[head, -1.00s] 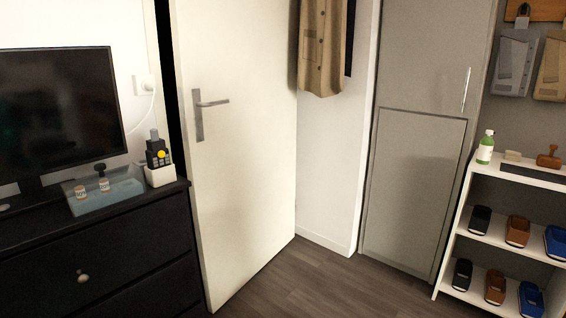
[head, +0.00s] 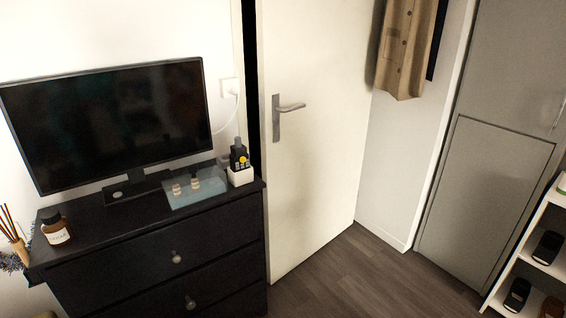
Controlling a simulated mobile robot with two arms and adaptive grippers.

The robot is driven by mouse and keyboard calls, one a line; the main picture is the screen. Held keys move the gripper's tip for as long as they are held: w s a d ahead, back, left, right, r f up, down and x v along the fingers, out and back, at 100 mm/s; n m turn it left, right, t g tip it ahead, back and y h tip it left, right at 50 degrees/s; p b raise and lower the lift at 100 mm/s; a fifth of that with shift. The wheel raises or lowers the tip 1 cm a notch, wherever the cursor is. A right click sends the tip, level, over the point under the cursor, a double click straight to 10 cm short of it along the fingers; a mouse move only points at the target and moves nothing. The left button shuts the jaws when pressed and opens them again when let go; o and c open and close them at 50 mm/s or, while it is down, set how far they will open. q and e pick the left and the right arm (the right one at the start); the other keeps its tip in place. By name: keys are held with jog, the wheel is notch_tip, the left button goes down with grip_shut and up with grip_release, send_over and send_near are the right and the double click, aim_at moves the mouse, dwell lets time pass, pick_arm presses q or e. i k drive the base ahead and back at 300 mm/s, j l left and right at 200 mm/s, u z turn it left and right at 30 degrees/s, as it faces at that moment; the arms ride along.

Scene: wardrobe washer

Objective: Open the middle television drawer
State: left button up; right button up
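The television (head: 110,120) stands on a black chest of drawers (head: 90,228) at the left of the head view. The top drawer (head: 130,262) has a round knob (head: 176,257). The drawer below it (head: 228,293) has a knob (head: 190,302) near the bottom edge of the view. Both drawers look closed. Anything lower on the chest is cut off by the frame. Neither of my grippers is in view.
On the chest are a brown bottle (head: 56,228), a tray (head: 208,194) with small jars and a white holder (head: 240,176). A white door (head: 315,170) stands to the right. A shoe shelf (head: 520,250) is at far right. The wooden floor (head: 350,275) between is clear.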

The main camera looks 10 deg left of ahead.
aim_at(210, 282)
jog(key=u, duration=1.25)
